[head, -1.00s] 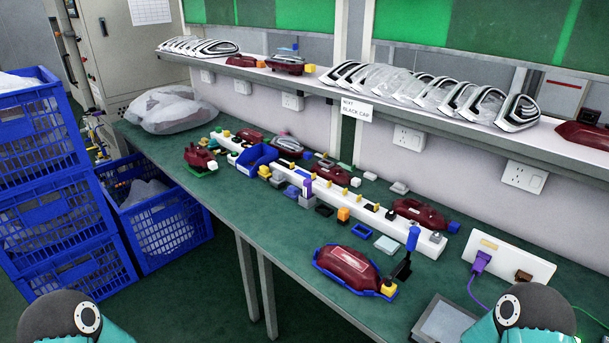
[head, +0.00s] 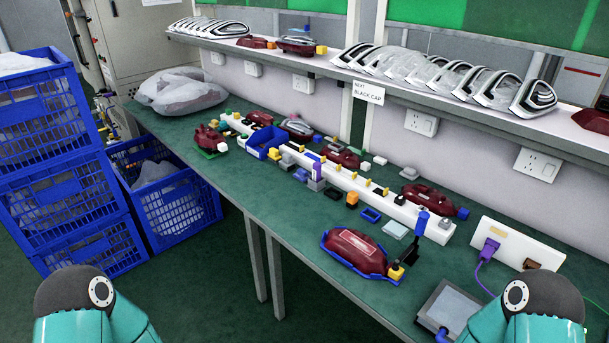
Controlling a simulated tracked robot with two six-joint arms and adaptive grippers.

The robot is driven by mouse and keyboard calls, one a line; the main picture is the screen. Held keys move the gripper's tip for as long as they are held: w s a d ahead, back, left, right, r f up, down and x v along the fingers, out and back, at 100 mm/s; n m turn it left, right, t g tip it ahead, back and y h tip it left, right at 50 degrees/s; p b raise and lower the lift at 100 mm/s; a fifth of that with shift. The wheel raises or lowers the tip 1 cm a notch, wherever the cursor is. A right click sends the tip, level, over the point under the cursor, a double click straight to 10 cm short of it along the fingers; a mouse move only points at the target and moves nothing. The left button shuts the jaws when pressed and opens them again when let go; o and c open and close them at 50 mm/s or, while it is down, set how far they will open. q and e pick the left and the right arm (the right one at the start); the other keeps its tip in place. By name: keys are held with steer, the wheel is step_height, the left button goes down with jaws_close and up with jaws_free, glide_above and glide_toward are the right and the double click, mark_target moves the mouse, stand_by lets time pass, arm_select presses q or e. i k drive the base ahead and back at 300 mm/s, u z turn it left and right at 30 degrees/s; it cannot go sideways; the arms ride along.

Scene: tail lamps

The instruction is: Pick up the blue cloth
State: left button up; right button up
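I cannot pick out a blue cloth for certain in the head view. A flat grey-blue square in a grey frame (head: 450,306) lies at the table's near right edge, with a small blue piece (head: 441,335) at its lower left; I cannot tell what either is made of. A smaller pale blue-grey flat piece (head: 395,230) lies mid-table. Neither gripper is in view. Only teal and dark parts of my own arms show at the bottom left and bottom right, and neither touches anything visible.
The long green table (head: 300,237) holds dark red lamps (head: 355,252), a white fixture strip (head: 342,180), a white socket box (head: 515,257) and a bagged bundle (head: 180,92). A shelf (head: 468,119) with lamp covers runs above. Blue crates (head: 52,160) stand left.

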mark_target(302, 174)
steer(key=z, duration=0.9)
steer(key=i, duration=0.15)
steer(key=u, duration=2.55)
steer(key=i, duration=3.5)
steer(key=z, duration=1.2)
